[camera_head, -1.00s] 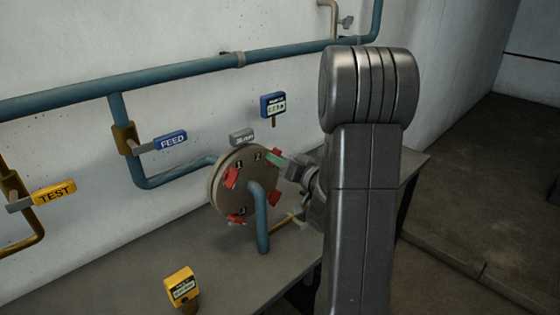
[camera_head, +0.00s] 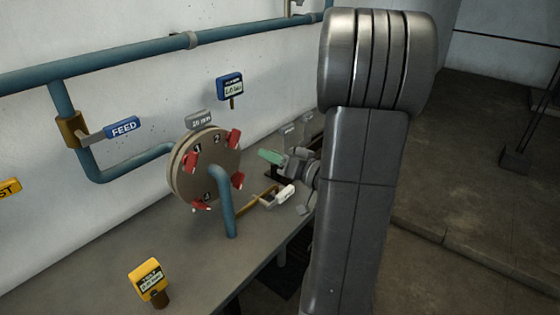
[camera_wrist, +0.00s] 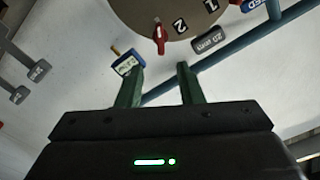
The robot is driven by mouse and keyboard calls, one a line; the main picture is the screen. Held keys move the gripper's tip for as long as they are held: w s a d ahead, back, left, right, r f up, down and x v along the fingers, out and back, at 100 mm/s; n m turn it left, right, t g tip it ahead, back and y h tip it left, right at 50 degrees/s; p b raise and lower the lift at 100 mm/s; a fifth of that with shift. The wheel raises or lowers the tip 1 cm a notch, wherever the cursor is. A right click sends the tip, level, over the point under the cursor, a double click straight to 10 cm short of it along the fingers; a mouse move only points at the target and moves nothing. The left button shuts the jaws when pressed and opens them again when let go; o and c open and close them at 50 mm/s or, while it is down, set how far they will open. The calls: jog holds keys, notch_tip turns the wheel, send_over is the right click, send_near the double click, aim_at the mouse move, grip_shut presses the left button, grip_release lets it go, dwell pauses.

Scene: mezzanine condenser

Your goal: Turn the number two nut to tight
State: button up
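The round tan flange disc (camera_head: 214,165) carries several red nuts with black numbers beside them. The number two nut (camera_head: 234,138) is at its upper right; in the wrist view it is a red nut (camera_wrist: 160,38) by the "2". Its red body points nearly straight down in that picture. My gripper (camera_head: 268,157) is right of the disc, apart from the nut, its green fingers toward the disc. In the wrist view my gripper (camera_wrist: 160,82) has its two fingers spread with nothing between them. My arm hides part of the bench.
A blue gauge (camera_head: 230,87) and a grey "20 mm" tag (camera_head: 199,121) are above the disc. A blue pipe (camera_head: 223,205) rises before it. A yellow gauge (camera_head: 149,279) stands on the bench front. The FEED lever (camera_head: 122,128) is at left. Grey tags (camera_wrist: 30,80) show left in the wrist view.

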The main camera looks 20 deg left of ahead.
aim_at(238, 140)
jog(key=shift+v, duration=1)
jog(key=p+x, duration=0.2)
jog(key=x, duration=1.2)
jog(key=shift+s+d, duration=0.1)
